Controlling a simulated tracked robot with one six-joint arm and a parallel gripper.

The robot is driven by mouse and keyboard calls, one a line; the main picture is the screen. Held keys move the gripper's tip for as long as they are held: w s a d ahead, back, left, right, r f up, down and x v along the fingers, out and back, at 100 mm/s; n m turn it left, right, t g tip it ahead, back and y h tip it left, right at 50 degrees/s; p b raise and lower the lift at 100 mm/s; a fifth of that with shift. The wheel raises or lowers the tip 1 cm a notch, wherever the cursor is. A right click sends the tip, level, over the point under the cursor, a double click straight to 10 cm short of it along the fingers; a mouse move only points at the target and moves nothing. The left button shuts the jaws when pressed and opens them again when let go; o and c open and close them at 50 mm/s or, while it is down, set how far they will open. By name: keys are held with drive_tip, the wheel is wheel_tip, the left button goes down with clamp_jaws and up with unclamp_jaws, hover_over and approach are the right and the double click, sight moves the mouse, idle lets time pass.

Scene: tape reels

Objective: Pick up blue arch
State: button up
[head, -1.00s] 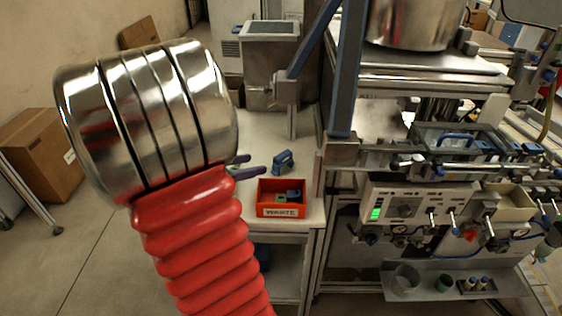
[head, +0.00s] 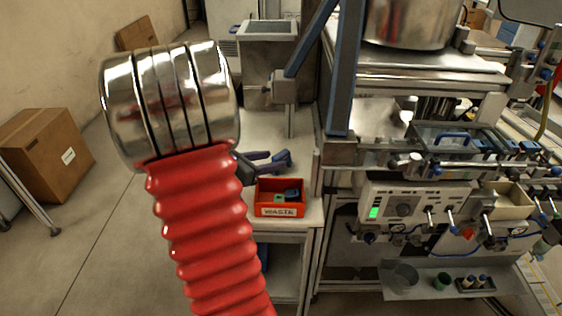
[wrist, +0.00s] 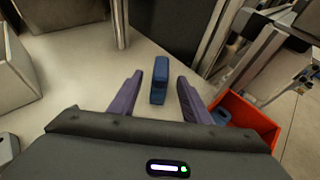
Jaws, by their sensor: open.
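The blue arch (head: 286,158) stands on the pale tabletop behind the red bin in the head view. In the wrist view the blue arch (wrist: 160,84) stands between my two purple fingers, with a visible gap on each side. My gripper (wrist: 160,78) is open and empty, its fingers pointing toward the arch. In the head view my gripper (head: 268,162) is just left of the arch, its fingertips close to it. Its exact height over the table is hard to tell.
A red bin (head: 279,211) labelled waste, holding small blue and green parts, sits in front of the arch; the bin (wrist: 240,112) is right of my fingers in the wrist view. A grey metal housing (head: 268,62) stands behind. Machine frames are on the right.

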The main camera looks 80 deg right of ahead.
sight(281, 158)
drive_tip(key=shift+x, duration=2.55)
drive_tip(key=shift+s+r, duration=0.1)
drive_tip(key=shift+c, duration=0.6)
clamp_jaws()
wheel_tip(281, 158, up, 10)
drive_tip(key=shift+r, duration=0.1)
